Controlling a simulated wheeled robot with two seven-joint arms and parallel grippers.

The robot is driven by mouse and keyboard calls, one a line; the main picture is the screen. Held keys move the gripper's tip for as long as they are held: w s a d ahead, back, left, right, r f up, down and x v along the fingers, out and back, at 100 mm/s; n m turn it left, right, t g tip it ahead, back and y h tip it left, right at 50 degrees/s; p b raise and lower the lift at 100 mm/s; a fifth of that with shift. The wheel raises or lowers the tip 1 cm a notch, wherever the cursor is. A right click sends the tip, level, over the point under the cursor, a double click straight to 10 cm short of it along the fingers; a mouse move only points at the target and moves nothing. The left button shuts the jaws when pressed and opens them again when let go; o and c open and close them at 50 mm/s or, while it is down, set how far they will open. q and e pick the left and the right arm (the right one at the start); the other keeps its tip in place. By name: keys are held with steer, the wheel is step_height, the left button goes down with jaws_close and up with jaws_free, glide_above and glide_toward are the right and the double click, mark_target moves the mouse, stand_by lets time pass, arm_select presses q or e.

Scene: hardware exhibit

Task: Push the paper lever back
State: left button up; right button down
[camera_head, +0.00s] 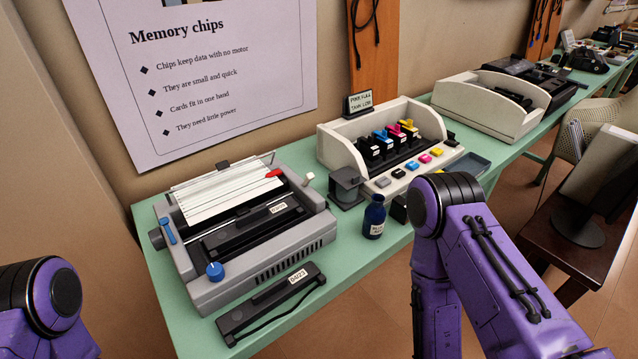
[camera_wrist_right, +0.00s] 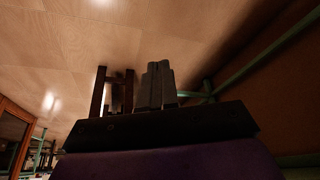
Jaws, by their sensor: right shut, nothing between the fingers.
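A grey printer (camera_head: 250,258) with paper (camera_head: 225,195) in its top stands at the left of the green table. A blue lever (camera_head: 167,231) is on its left side and a cream-tipped lever (camera_head: 308,179) rises at its back right. A red piece (camera_head: 273,173) lies by the paper's right end. I cannot tell from a label which one is the paper lever. My right gripper (camera_wrist_right: 155,85) shows in the right wrist view, shut and empty, with floor beyond it and away from the printer. My left gripper is out of view; only my left arm shows.
A black cartridge (camera_head: 270,303) marked 04/23 lies at the table's front edge. A blue bottle (camera_head: 374,217) and a cream ink printer (camera_head: 390,145) stand to the right. A blue knob (camera_head: 215,271) is on the grey printer's front left.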

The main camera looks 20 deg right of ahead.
steer(key=w+a+r+m+t+y+p, duration=0.3)
steer(key=w+a+r+m+y+p, duration=0.3)
steer(key=w+r+m, duration=0.65)
steer(key=w+r+m+t+y+p, duration=0.1)
steer(key=w+r+m+t, duration=0.3)
steer(key=r, duration=0.6)
steer(key=w+a+r+m+t+p, duration=0.1)
steer(key=w+r+m+t, duration=0.2)
steer(key=w+r+m, duration=0.4)
step_height(320, 180, up, 5)
steer(key=shift+a+f+t+y, duration=0.2)
steer(key=shift+a+t+y, duration=0.05)
steer(key=shift+t+y, duration=0.15)
steer(key=shift+w, duration=0.1)
